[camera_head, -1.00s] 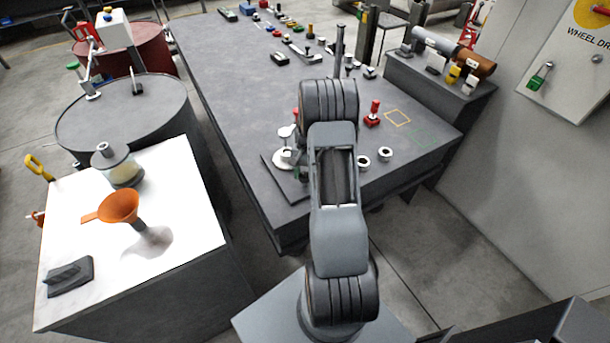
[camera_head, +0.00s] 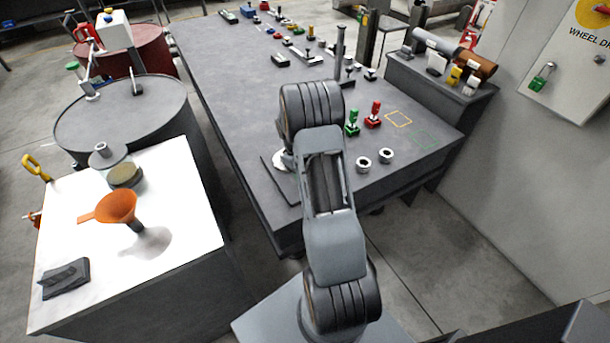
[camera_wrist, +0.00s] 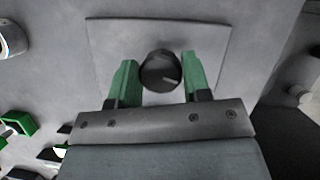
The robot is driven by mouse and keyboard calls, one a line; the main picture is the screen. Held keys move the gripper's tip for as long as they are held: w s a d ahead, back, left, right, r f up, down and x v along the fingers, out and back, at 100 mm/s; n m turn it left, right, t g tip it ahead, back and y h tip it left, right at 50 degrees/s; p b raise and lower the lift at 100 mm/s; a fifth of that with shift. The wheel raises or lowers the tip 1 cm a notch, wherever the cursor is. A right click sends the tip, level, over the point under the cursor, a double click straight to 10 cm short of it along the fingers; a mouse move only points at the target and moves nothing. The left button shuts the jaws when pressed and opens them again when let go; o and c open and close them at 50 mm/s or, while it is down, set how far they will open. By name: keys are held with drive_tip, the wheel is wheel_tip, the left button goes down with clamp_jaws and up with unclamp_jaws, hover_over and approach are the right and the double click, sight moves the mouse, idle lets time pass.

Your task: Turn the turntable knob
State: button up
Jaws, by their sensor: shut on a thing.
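A round black knob (camera_wrist: 161,71) with a pale pointer mark stands on a light grey square plate (camera_wrist: 213,40) in the wrist view. My gripper (camera_wrist: 160,78) has its two green fingers on either side of the knob and is shut on it. The pointer mark faces the lower right. In the head view my arm hides the gripper and the knob. A dark square plate (camera_head: 274,180) on the workbench shows partly to the left of my arm.
Green (camera_head: 352,123) and red (camera_head: 374,114) handled parts stand right of my arm on the workbench (camera_head: 225,75). A white-topped table (camera_head: 185,195) at left holds an orange funnel (camera_head: 117,207).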

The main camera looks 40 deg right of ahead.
drive_tip(key=n, duration=0.2)
drive_tip(key=n+h, duration=0.1)
drive_tip(key=n, duration=0.1)
drive_tip(key=shift+a+n+t+h, duration=0.1)
drive_tip(key=shift+n+t+h, duration=0.2)
drive_tip(key=shift+t, duration=0.1)
drive_tip(key=shift+n+t+h, duration=0.3)
drive_tip(key=shift+n+h, duration=0.1)
drive_tip(key=shift+n, duration=0.85)
drive_tip(key=shift+n+t+h, duration=0.3)
drive_tip(key=shift+n+h, duration=0.1)
drive_tip(key=shift+n, duration=0.85)
drive_tip(key=o, duration=0.9)
drive_tip(key=shift+o, duration=0.2)
drive_tip(key=v, duration=1.4)
drive_tip(key=shift+f, duration=0.15)
